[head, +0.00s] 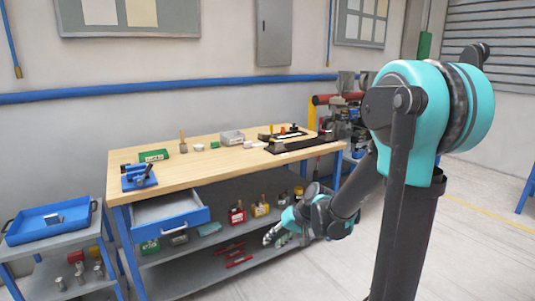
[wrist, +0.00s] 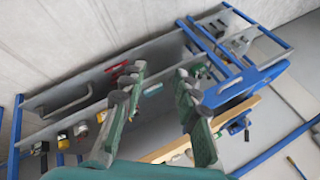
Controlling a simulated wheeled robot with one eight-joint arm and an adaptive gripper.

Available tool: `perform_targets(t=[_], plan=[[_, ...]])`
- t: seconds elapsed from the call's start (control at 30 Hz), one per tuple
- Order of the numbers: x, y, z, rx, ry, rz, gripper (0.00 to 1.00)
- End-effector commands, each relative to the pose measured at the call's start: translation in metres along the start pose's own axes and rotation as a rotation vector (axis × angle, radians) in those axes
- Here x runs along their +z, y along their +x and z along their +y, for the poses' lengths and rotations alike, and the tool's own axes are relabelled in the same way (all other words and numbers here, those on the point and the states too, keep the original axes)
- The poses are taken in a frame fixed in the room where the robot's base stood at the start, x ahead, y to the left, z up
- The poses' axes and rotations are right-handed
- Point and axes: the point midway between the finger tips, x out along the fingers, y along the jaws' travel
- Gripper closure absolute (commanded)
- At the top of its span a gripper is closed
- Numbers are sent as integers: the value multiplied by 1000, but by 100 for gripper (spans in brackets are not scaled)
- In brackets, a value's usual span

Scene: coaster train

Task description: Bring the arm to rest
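My arm is teal and dark grey and stands on the right in the head view. It reaches down and left, and my gripper (head: 276,234) hangs in front of the workbench's lower shelves, below the tabletop. In the wrist view my gripper (wrist: 160,75) shows two green-grey fingers spread well apart. Nothing is between them but the view of the shelves behind. The gripper is open and empty.
The wooden workbench (head: 220,165) carries a blue fixture (head: 138,178), a green box (head: 153,156) and dark trays. Its blue drawer (head: 182,222) stands open, left of my gripper. A cart with a blue tray (head: 48,232) stands at left. Floor in front is clear.

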Motion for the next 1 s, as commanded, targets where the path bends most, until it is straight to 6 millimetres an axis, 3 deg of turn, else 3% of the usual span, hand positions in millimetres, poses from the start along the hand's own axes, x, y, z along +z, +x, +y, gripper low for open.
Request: perform_targets(t=[0.3, 0.6, 0.8, 1.0], plan=[[74, -51, 66, 261, -7, 43, 69], [138, -86, 120, 477, -19, 73, 69], [155, -94, 135, 539, -23, 80, 69], [156, -96, 137, 546, -24, 81, 69]])
